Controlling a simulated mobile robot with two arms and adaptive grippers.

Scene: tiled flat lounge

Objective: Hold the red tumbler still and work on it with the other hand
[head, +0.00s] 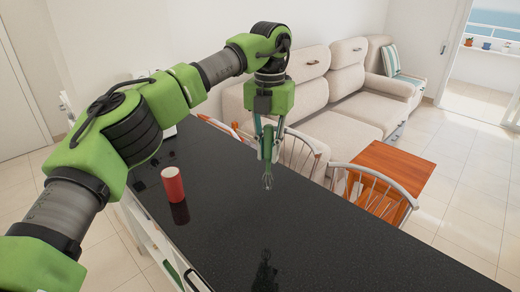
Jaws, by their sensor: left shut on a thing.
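The red tumbler (172,185) stands upright on the glossy black counter (330,245), near its left edge. My left gripper (268,150) points down over the counter, to the right of the tumbler and apart from it. The whisk's grip is mostly hidden between the fingers. A dark reflection below suggests that the whisk is above the counter top. My right gripper is not in view, and nothing holds the tumbler.
Chairs with pale spindle backs (365,187) line the counter's far side. An orange-brown wooden table (395,167) and a beige sofa (345,100) stand beyond them. The counter's near right part is clear. White drawers (150,235) are below its left edge.

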